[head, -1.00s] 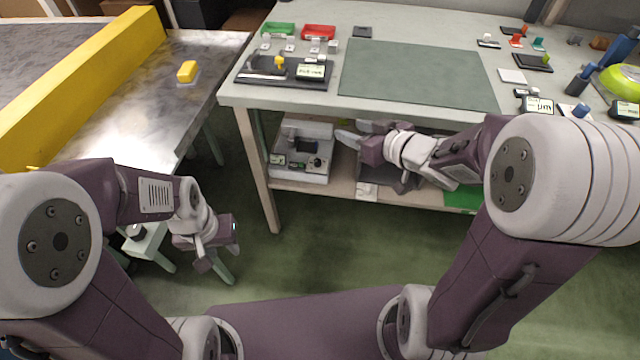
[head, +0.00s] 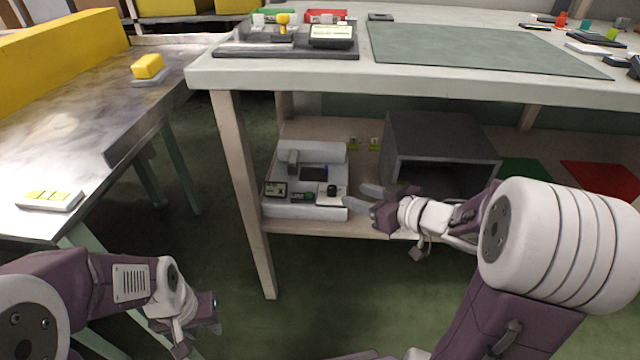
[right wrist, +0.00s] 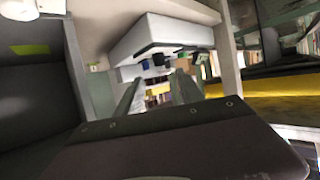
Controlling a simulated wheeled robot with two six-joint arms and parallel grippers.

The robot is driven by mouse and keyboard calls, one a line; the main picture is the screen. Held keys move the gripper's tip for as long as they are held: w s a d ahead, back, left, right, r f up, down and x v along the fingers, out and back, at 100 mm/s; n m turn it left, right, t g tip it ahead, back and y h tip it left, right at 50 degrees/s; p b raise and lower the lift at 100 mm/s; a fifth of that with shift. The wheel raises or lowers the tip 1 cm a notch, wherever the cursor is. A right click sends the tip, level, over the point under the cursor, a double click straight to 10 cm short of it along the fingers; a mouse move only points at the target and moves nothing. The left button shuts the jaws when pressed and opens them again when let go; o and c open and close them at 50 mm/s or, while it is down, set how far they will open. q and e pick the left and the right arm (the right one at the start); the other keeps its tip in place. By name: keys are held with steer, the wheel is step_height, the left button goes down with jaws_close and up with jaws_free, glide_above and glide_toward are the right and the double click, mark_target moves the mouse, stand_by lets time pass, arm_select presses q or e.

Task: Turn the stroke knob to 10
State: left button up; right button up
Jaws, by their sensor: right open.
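A white machine (head: 312,155) with a small display and controls stands on the lower shelf under the bench. It also shows in the right wrist view (right wrist: 165,37). A dark round knob (head: 332,189) sits on a pale plate at the right of its front; its marks are too small to read. My right gripper (head: 360,195) is open and empty just right of the knob, its fingers pointing at the machine. In the right wrist view its two fingers (right wrist: 155,98) reach toward the machine, apart. My left gripper (head: 203,330) hangs low at the left, away from the machine; its jaws are unclear.
A dark open box (head: 440,135) stands on the shelf (head: 285,228) right of the machine. A bench leg (head: 243,190) stands just left of it, and the bench top (head: 400,80) hangs above. A metal table (head: 95,120) is at the left.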

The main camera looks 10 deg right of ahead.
mark_target(334, 189)
steer(key=p+x, duration=0.5)
steer(key=x, duration=0.2)
steer(key=shift+w+a, duration=0.2)
steer(key=shift+w+a+f, duration=0.25)
steer(key=shift+w+f, duration=0.1)
steer(key=shift+w, duration=0.1)
jaws_close()
